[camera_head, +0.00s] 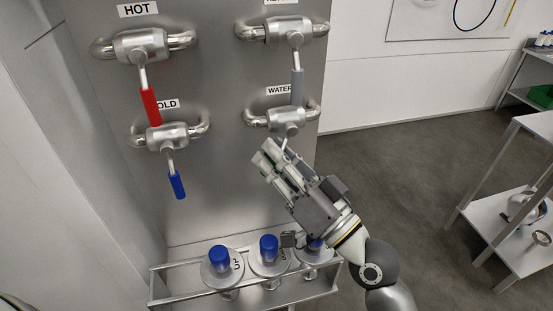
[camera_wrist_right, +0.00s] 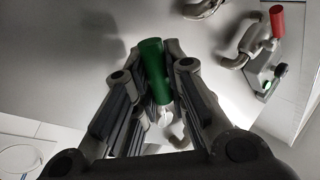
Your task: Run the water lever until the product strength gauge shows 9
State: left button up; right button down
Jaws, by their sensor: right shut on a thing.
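The water valve (camera_head: 287,119) sits on the steel panel below the WATER label (camera_head: 281,90), and its lever stem points down. My right gripper (camera_head: 268,158) is shut on the water lever's green handle. The handle (camera_wrist_right: 152,62) shows between the fingers in the right wrist view, and mostly hides behind them in the head view. No product strength gauge shows in either view, so its reading cannot be told. My left gripper is not in view.
The HOT lever (camera_head: 150,105) is red, the COLD lever (camera_head: 178,185) blue. A grey lever (camera_head: 297,86) hangs just above the water valve. Blue-topped units (camera_head: 220,258) stand in a low metal rack (camera_head: 185,299) below. Open floor (camera_head: 400,165) and shelving (camera_head: 490,215) lie right.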

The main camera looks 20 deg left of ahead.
jog(key=c, duration=1.4)
grip_release()
jog(key=shift+c, duration=0.2)
jog(key=shift+d, duration=0.1)
jog(key=v, duration=1.2)
